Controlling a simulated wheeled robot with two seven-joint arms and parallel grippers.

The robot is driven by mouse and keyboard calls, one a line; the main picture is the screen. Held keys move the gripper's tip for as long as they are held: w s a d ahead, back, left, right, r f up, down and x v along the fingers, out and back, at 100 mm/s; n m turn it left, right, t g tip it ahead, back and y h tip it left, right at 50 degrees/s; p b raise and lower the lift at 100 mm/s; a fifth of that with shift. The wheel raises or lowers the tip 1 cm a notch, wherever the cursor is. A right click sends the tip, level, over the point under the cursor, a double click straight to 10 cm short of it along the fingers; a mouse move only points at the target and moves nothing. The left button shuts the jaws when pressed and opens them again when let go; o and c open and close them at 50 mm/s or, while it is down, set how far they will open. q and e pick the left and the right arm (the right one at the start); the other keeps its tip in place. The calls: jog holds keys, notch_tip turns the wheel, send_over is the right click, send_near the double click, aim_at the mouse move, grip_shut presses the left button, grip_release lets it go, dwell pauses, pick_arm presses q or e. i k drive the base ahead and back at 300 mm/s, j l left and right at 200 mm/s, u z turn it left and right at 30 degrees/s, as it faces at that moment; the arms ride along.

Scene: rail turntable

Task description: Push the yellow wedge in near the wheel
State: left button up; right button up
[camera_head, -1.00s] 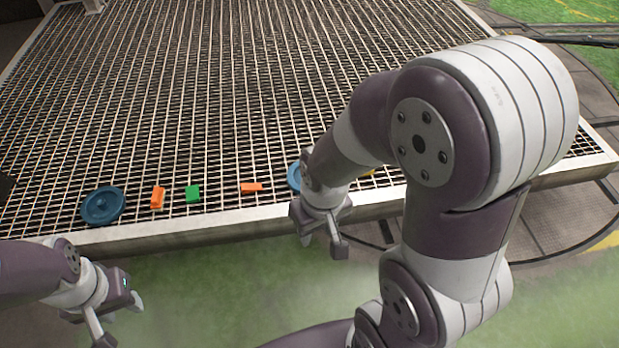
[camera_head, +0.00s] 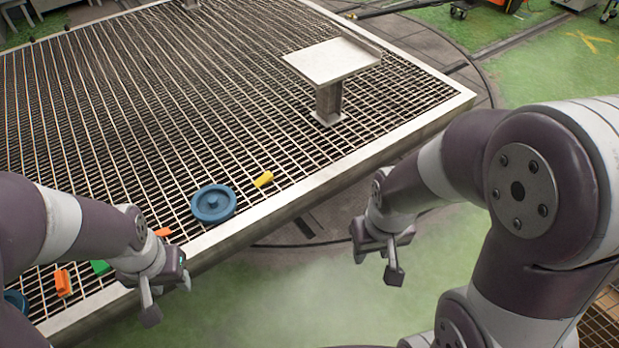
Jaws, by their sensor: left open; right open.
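The yellow wedge (camera_head: 264,179) lies on the metal grating near its front edge. It is just up and to the right of a blue wheel (camera_head: 213,203), with a small gap between them. A second blue wheel (camera_head: 14,300) is at the far left, mostly hidden by my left arm. My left gripper (camera_head: 168,299) is open and empty, just off the grating's front edge, below and left of the near wheel. My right gripper (camera_head: 388,262) is open and empty, off the platform, to the right of and below the wedge.
The grating platform (camera_head: 300,203) has a raised metal rim. Orange blocks (camera_head: 63,283) and a green block (camera_head: 100,267) lie at the left, partly behind my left arm. A metal pedestal with a flat top (camera_head: 332,60) stands at the right. Green floor lies in front.

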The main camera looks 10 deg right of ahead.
aim_at(268, 177)
jog(key=u, duration=0.5)
jog(key=i+l+u, duration=0.2)
jog(key=l+u, duration=0.15)
jog(key=i+l+u, duration=0.1)
jog(key=l+u, duration=0.2)
jog(key=l, duration=0.25)
jog(key=i+l+u, duration=0.1)
jog(key=l+u, duration=0.55)
jog(key=l, duration=0.3)
jog(key=i+l+u, duration=0.1)
jog(key=l, duration=0.95)
jog(key=i+l+u, duration=0.1)
jog(key=l, duration=0.95)
